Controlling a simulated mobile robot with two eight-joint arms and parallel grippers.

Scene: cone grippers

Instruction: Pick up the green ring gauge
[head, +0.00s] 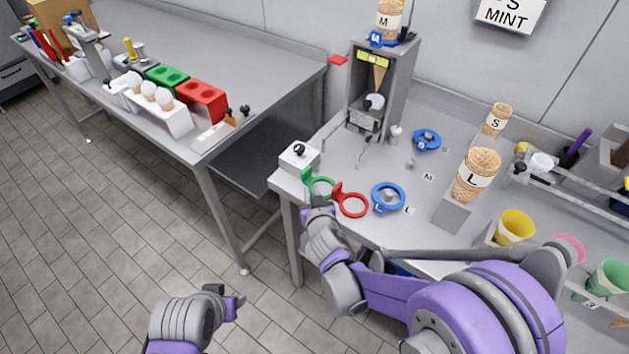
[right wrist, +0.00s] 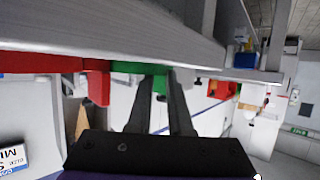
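The green ring gauge (head: 320,187) lies near the front left edge of the right-hand table, its upright tab at its left side. My right gripper (head: 313,202) is just in front of it in the head view. In the right wrist view, the two dark fingers (right wrist: 160,90) are apart, with the green gauge's tab (right wrist: 160,82) at their tips and seemingly between them. Whether they touch it I cannot tell. My left gripper (head: 236,305) hangs over the floor, away from the tables; its finger opening is unclear.
A red ring gauge (head: 353,206) lies right beside the green one, and a blue ring (head: 388,198) is beyond it. A white box with a black knob (head: 299,156) stands close behind. Cone holders (head: 455,211) stand farther right.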

